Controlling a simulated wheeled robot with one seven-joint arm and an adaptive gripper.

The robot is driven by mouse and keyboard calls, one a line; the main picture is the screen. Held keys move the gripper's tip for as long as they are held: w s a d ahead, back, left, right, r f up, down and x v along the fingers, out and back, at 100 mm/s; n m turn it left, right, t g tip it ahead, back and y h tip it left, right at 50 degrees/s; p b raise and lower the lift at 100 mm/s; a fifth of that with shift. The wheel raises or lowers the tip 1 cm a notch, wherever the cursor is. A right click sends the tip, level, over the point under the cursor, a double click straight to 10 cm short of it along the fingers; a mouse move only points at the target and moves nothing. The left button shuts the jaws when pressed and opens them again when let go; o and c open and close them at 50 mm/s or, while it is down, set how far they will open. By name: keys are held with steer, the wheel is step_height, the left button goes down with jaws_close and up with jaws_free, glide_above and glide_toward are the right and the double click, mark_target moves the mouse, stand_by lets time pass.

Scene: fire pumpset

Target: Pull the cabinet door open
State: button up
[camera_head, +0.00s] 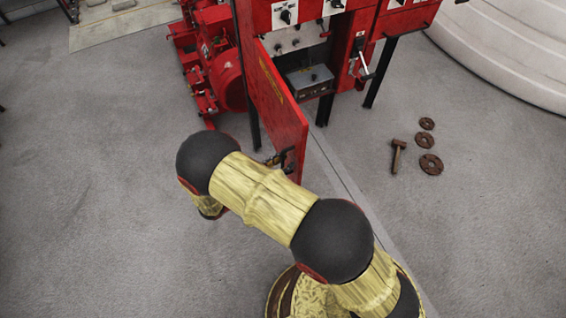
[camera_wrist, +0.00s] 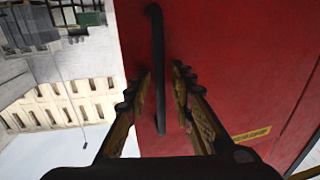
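The red cabinet door (camera_head: 272,98) stands swung open toward me, at an angle to the red cabinet (camera_head: 310,12). Its free edge is nearest me, with a dark handle (camera_head: 289,160) low on that edge. In the wrist view the red door panel (camera_wrist: 230,60) fills the right side, and the black bar handle (camera_wrist: 158,65) runs upright between my fingers. My gripper (camera_wrist: 162,90) is open around the handle, with a small gap visible on each side. In the head view my gripper (camera_head: 274,160) is small and partly hidden beside the handle by my arm.
Inside the cabinet opening sits a grey box (camera_head: 309,80). Red pump machinery (camera_head: 215,65) stands left of the door. A hammer (camera_head: 397,155) and rusty discs (camera_head: 430,164) lie on the floor at right. A white tank (camera_head: 510,45) is at upper right. Left floor is clear.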

steer(key=shift+a, duration=0.1)
steer(key=v, duration=1.1)
steer(key=shift+s+a, duration=0.25)
steer(key=shift+a, duration=0.1)
steer(key=shift+f, duration=0.1)
